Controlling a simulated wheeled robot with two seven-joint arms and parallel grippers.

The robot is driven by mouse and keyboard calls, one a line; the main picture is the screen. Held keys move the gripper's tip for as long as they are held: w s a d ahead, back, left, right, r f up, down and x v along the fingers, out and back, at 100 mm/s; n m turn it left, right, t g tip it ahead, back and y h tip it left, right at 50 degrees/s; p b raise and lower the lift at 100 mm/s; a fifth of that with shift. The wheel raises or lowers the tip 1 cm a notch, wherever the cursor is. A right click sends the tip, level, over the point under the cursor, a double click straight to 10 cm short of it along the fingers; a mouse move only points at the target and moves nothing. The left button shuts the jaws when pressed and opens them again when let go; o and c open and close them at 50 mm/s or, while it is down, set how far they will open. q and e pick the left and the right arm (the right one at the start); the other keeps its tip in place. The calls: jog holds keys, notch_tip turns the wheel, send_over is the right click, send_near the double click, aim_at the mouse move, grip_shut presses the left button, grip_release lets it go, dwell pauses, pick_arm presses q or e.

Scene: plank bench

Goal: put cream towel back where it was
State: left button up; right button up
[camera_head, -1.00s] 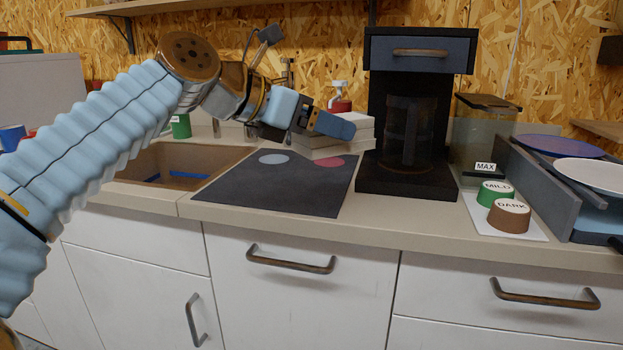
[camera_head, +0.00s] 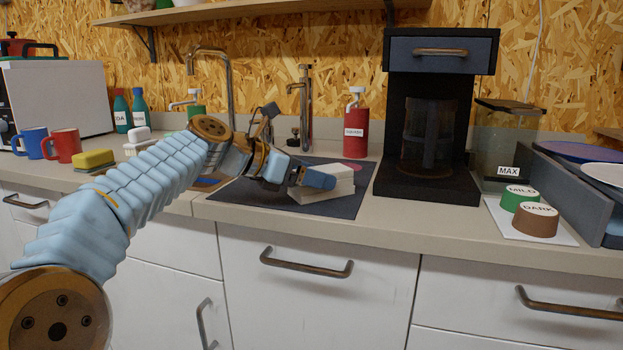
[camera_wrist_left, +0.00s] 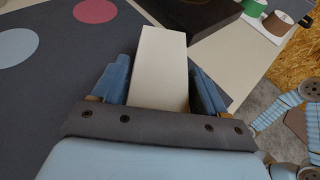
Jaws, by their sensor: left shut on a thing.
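The cream towel (camera_head: 335,187) is a folded, block-like stack. My left gripper (camera_head: 315,178) is shut on it, over the right part of the dark mat (camera_head: 290,203). The towel (camera_wrist_left: 160,60) also shows between both blue fingers in the left wrist view. I cannot tell whether it touches the mat. The mat's pink circle (camera_head: 355,164) shows just behind the towel. In the wrist view the grey-blue circle (camera_wrist_left: 15,46) and the pink circle (camera_wrist_left: 95,10) are clear of the towel. My right gripper is not in view.
The black coffee machine (camera_head: 430,120) stands close to the right of the mat. A red pump bottle (camera_head: 355,130) and a tap (camera_head: 304,105) stand behind it. Mugs (camera_head: 65,145) and a yellow sponge (camera_head: 94,160) are at left. The front counter strip is clear.

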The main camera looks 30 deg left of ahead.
pick_arm(q)
jog(key=shift+r, duration=0.1)
jog(key=o, duration=1.1)
jog(key=shift+o, duration=0.2)
jog(key=shift+s+a+r, duration=0.15)
jog(key=shift+s, duration=0.1)
jog(key=p+v, duration=0.1)
jog(key=v, duration=1)
jog(key=shift+s, duration=0.15)
